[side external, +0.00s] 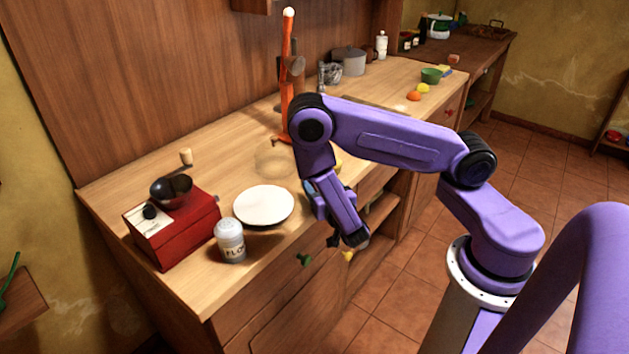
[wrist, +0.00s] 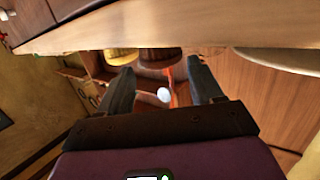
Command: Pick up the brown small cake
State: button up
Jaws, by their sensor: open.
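In the wrist view a brown round thing (wrist: 160,57), likely the brown small cake, shows upside down at the counter edge, ahead of and between my fingers. A yellow round thing (wrist: 122,56) stands just left of it. My gripper (wrist: 160,82) is open, with nothing between its fingers, and apart from both. In the side view my gripper (side external: 340,241) hangs at the counter's front edge. My arm hides the brown thing there; a bit of yellow (side external: 338,164) shows behind the arm.
A white plate (side external: 264,206), a flour shaker (side external: 230,241) and a red grinder (side external: 180,230) stand left of my arm. A tall orange post (side external: 287,80) and a clear bowl (side external: 274,161) are behind. Open floor lies in front of the counter (side external: 160,297).

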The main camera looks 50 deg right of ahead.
jog(key=shift+x, duration=2.75)
jog(key=shift+r, duration=0.15)
jog(key=shift+a, duration=0.1)
jog(key=c, duration=0.7)
